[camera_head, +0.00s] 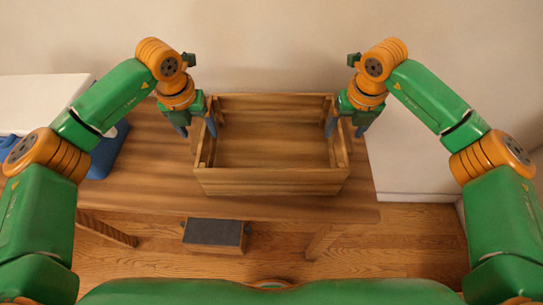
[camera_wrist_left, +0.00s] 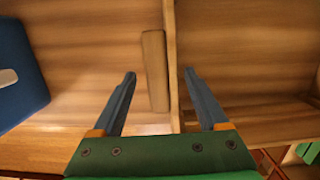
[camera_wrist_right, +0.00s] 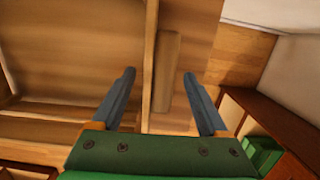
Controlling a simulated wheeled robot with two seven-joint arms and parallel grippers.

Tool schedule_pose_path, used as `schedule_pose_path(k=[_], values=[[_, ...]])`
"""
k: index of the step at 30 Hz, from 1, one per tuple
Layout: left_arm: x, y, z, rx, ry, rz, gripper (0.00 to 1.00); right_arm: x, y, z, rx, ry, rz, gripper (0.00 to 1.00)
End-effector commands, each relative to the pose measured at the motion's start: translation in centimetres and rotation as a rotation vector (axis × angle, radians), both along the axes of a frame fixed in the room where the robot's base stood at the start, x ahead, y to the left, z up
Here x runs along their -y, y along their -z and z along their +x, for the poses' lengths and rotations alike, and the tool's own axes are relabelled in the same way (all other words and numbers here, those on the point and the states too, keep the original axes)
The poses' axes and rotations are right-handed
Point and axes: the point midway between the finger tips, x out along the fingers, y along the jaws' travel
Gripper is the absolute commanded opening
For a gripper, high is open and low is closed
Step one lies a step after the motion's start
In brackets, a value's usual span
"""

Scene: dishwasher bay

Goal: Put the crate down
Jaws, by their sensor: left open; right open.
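The wooden crate (camera_head: 272,183) sits on the wooden table, upright, and looks empty inside. My left gripper (camera_head: 197,126) is open at the crate's left side. In the left wrist view its fingers (camera_wrist_left: 163,85) lie on either side of the crate's side wall (camera_wrist_left: 172,60) and a wooden handle bar (camera_wrist_left: 154,70). My right gripper (camera_head: 345,126) is open at the right side. In the right wrist view its fingers (camera_wrist_right: 158,85) lie on either side of the other side wall (camera_wrist_right: 150,50) and its handle bar (camera_wrist_right: 169,70). Finger contact with the crate cannot be told.
The table (camera_head: 140,180) has bare room left of the crate; little shows at its right. A blue object (camera_head: 108,150) is at the left, near a white surface (camera_head: 40,100). A dark-topped block (camera_head: 215,232) is below the table's front edge. A wall stands behind.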

Motion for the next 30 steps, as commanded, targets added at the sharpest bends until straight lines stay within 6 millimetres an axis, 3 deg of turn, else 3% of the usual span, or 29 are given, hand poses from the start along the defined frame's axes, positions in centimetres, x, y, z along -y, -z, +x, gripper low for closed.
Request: schedule_pose_path(k=[4, 12, 18, 20, 30], values=[[0.0, -2.4, -0.2, 0.006, 0.000, -0.001, 0.77, 0.0, 0.0, 0.0, 0.000, 0.000, 0.000, 0.77], [0.0, -9.6, -1.4, 0.006, 0.000, -0.001, 0.77, 0.0, 0.0, 0.0, 0.000, -0.001, 0.000, 0.77], [0.0, -11.8, -1.8, 0.002, 0.000, -0.001, 0.77, 0.0, -0.4, 0.0, 0.001, -0.001, 0.001, 0.77], [0.0, -11.8, -1.8, 0.001, 0.000, -0.001, 0.77, 0.0, -1.3, -0.1, 0.004, -0.001, 0.002, 0.77], [-0.1, -11.8, -1.8, 0.001, 0.000, -0.001, 0.77, 0.0, -10.1, -1.5, 0.006, -0.001, 0.001, 0.77]])
